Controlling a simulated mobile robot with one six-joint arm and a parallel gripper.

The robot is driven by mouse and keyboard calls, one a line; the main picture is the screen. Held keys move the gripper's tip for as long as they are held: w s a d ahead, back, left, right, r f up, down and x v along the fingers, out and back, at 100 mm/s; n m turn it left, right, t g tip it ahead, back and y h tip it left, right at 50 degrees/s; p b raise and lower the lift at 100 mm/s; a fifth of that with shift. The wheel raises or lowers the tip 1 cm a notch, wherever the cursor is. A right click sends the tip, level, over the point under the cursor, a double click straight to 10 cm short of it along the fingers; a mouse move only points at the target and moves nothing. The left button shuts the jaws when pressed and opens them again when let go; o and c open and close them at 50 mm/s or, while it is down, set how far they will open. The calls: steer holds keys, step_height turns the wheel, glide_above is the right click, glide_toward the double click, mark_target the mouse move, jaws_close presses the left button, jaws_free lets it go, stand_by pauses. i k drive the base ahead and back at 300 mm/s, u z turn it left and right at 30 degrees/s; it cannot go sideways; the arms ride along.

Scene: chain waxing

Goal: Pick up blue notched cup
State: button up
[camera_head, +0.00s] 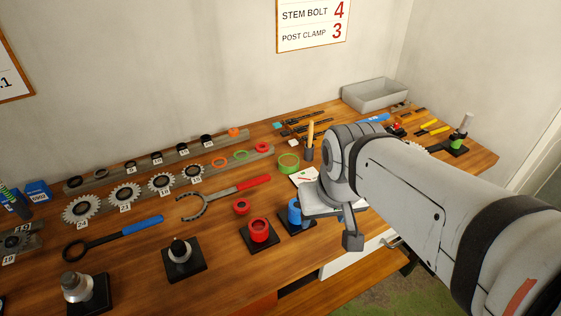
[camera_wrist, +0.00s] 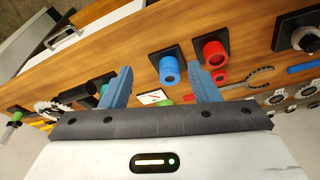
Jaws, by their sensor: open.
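The blue notched cup (camera_head: 295,212) sits on a black square base on the wooden bench, partly hidden by my gripper in the head view. In the wrist view the blue cup (camera_wrist: 170,70) shows between and beyond the two fingers. My gripper (camera_wrist: 161,78) is open, with its blue-grey fingers spread and nothing held. In the head view my gripper (camera_head: 350,228) is beside the cup, to its right; whether they touch cannot be told.
A red cup (camera_head: 260,231) on a black base stands left of the blue one, with a loose red ring (camera_head: 241,206) behind it. A silver part (camera_head: 180,250) on another base is further left. A green ring (camera_head: 288,162) and a pin-spanner tool (camera_head: 222,198) lie behind. A grey bin (camera_head: 374,95) is at the back.

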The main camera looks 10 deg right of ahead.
mark_target(293, 205)
steer(key=u, duration=0.05)
steer(key=k, duration=0.55)
steer(key=z, duration=1.8)
steer(key=k, duration=1.25)
steer(key=u, duration=1.1)
steer(key=i, duration=0.95)
steer(key=u, duration=0.05)
